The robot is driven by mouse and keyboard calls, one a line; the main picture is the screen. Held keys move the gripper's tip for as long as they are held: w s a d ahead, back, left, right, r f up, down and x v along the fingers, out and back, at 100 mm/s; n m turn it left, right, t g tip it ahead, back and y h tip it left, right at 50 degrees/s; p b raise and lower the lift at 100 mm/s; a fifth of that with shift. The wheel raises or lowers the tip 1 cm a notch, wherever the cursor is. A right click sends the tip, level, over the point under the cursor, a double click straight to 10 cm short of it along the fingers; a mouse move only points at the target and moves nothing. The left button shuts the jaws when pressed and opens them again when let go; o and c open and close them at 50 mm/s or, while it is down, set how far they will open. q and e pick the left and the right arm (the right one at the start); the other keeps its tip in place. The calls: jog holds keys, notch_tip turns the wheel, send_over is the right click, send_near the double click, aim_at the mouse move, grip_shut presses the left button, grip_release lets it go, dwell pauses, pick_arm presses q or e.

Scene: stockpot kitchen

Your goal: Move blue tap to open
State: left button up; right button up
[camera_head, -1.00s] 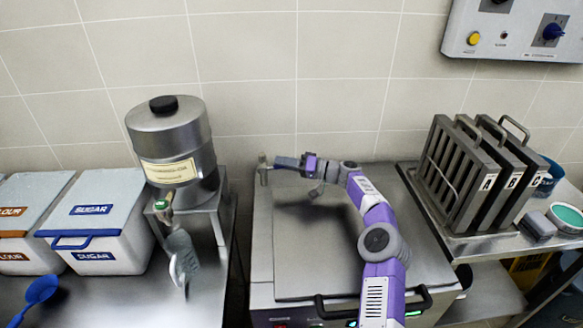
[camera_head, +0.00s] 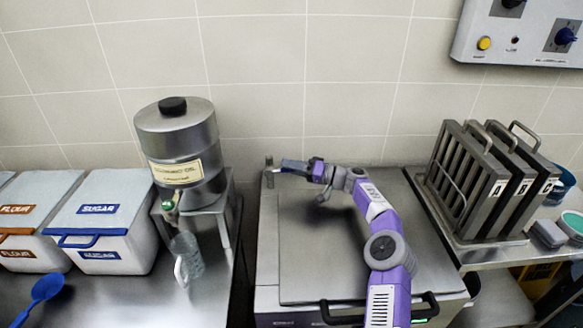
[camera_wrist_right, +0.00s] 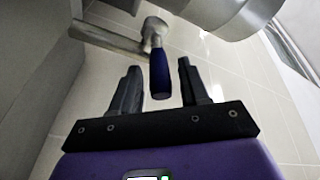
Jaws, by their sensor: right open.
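The blue tap is a metal fitting with a blue lever handle (camera_wrist_right: 160,76), seen close in the right wrist view. In the head view its metal post (camera_head: 269,178) stands at the back left of the lidded steel unit (camera_head: 330,255). My right gripper (camera_head: 284,167) reaches left across that unit to the post. It is open. In the wrist view the blue handle lies between the two spread fingers (camera_wrist_right: 159,68), with a visible gap on each side. The handle is mostly hidden by the gripper in the head view. My left gripper is not in view.
A steel oil dispenser (camera_head: 180,150) and a clear jug (camera_head: 188,258) stand left, near white sugar (camera_head: 105,215) and flour bins. A rack of lettered steel plates (camera_head: 480,185) stands right. My right arm spans the lid above its front handle (camera_head: 340,312).

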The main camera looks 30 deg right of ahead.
jog(key=p+v, duration=0.1)
jog(key=v, duration=0.6)
jog(key=shift+s+d, duration=0.2)
jog(key=shift+d, duration=0.05)
